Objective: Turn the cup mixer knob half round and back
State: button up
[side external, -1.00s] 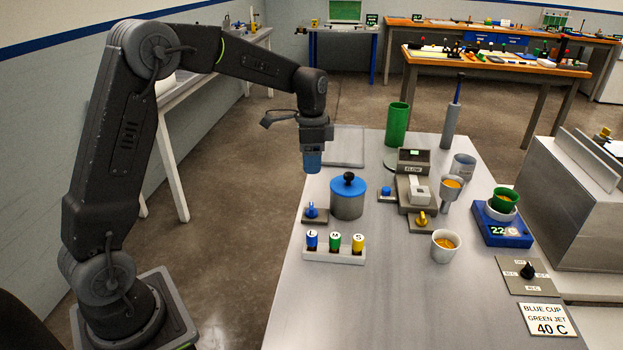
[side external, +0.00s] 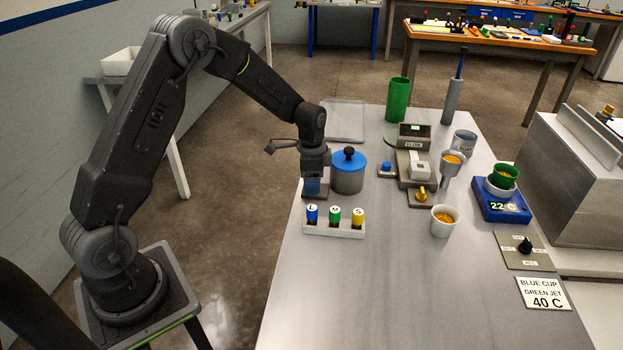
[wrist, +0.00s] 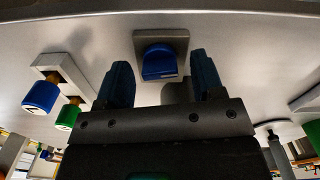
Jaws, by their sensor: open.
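The blue knob (wrist: 159,64) sits on a small square grey plate (wrist: 178,40) on the bench, seen in the wrist view. I take it for the mixer knob. My gripper (wrist: 160,80) is open, with one dark blue finger on each side of the knob and visible gaps between. In the side view my gripper (side external: 313,186) is low over the knob's plate and hides the knob. A grey pot (side external: 348,181) with a blue lid (side external: 349,160) and black top stands just right of the gripper.
A white rack (side external: 335,229) with blue, green and yellow capped vials stands close in front of the gripper. A yellow knob (side external: 422,194), a white cup (side external: 443,222) and a blue heater (side external: 501,206) stand further right. The front bench is clear.

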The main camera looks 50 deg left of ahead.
jog(key=shift+c, duration=0.4)
jog(key=c, duration=0.9)
jog(key=shift+o, duration=0.2)
jog(key=shift+m, duration=0.6)
jog(key=o, duration=0.9)
jog(key=shift+o, duration=0.2)
notch_tip(320, 180, up, 14)
